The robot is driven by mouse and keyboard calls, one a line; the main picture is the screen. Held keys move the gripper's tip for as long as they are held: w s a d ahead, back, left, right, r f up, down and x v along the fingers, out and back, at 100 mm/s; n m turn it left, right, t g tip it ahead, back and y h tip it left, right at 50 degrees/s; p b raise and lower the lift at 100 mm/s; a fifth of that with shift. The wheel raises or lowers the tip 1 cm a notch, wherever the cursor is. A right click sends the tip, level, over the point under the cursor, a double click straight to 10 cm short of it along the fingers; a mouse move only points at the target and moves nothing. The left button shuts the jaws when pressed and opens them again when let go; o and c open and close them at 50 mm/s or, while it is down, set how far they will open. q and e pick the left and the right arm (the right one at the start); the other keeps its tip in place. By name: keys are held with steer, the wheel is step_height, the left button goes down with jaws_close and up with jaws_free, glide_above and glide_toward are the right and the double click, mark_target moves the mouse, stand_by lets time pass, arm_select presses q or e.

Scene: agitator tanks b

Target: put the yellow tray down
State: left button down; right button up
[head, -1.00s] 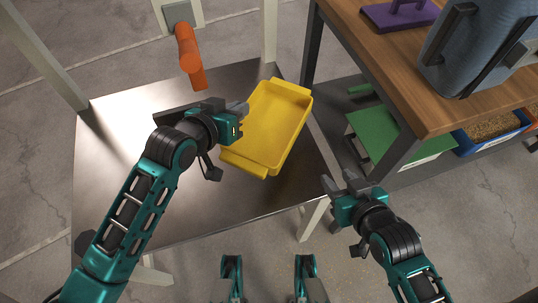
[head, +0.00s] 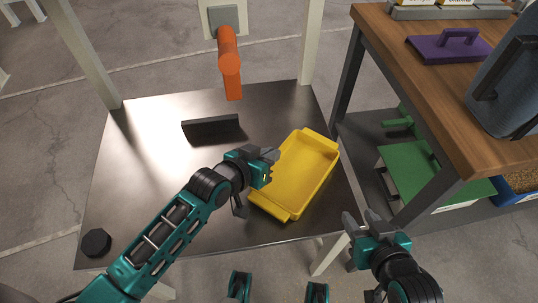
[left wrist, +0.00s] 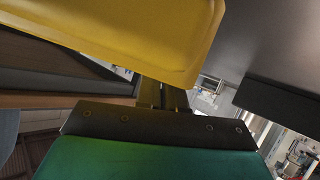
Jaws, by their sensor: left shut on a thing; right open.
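The yellow tray (head: 296,175) is at the right part of the dark metal tabletop (head: 150,165) in the head view, open side up and seen empty. My left gripper (head: 268,157) is shut on the tray's left side wall. In the left wrist view the tray (left wrist: 120,35) fills the top, close above my left gripper's fingers (left wrist: 162,97). I cannot tell whether the tray's underside touches the tabletop. My right gripper (head: 360,222) is open and empty, off the tabletop's near right corner.
A dark upright plate (head: 210,126) stands behind the tray to the left. An orange pipe (head: 229,65) hangs over the table's far edge. A wooden bench (head: 440,100) with a purple handled block (head: 448,49) stands at right.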

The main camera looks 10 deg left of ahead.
arm_select(q)
steer(key=c, duration=1.7)
jaws_free()
steer(key=shift+f, duration=0.1)
steer(key=o, duration=0.5)
steer(key=shift+c, duration=0.2)
